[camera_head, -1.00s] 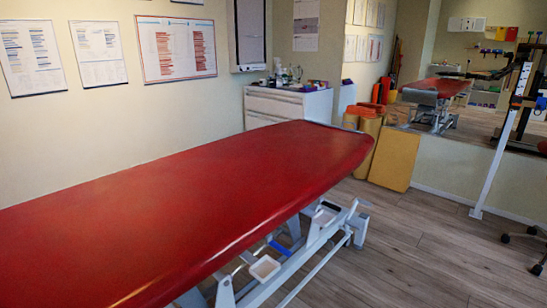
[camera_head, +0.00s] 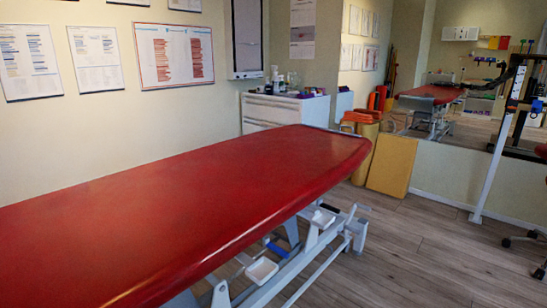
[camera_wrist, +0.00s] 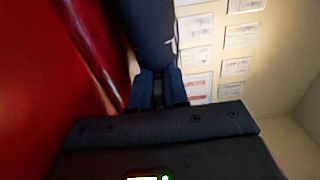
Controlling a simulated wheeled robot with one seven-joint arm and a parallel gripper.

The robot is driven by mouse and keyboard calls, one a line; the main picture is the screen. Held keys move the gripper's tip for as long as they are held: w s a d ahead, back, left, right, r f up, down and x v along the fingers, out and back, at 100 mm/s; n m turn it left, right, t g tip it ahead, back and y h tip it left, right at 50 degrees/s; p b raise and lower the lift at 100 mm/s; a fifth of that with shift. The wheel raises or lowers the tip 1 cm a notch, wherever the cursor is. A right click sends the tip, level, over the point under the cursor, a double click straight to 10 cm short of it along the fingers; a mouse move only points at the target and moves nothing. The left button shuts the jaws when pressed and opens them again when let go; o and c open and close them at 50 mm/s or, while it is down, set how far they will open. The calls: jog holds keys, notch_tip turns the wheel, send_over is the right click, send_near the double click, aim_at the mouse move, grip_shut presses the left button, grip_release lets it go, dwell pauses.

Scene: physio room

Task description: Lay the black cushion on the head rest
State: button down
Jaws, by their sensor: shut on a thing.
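In the wrist view my gripper (camera_wrist: 158,88) is shut on a dark, rounded cushion (camera_wrist: 150,35) with a small white tag on its side. The cushion runs up out of the top of that view, so its far end is hidden. Red padding (camera_wrist: 45,75) lies to the left of the cushion in the wrist view. I cannot tell whether they touch. In the head view the red treatment table (camera_head: 190,190) runs from the lower left to its far end at the right, and its visible top is bare. I cannot make out a separate head rest. My gripper and the cushion are outside the head view.
A white drawer unit (camera_head: 275,110) with small items stands beyond the table. Yellow-orange blocks (camera_head: 391,165) lean by the mirror wall (camera_head: 440,172). A grey and white stand (camera_head: 495,155) is at the right. The wooden floor (camera_head: 410,250) right of the table is clear.

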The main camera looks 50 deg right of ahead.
jog(key=shift+r, duration=0.1)
jog(key=c, duration=1.1)
grip_release()
jog(key=shift+o, duration=0.2)
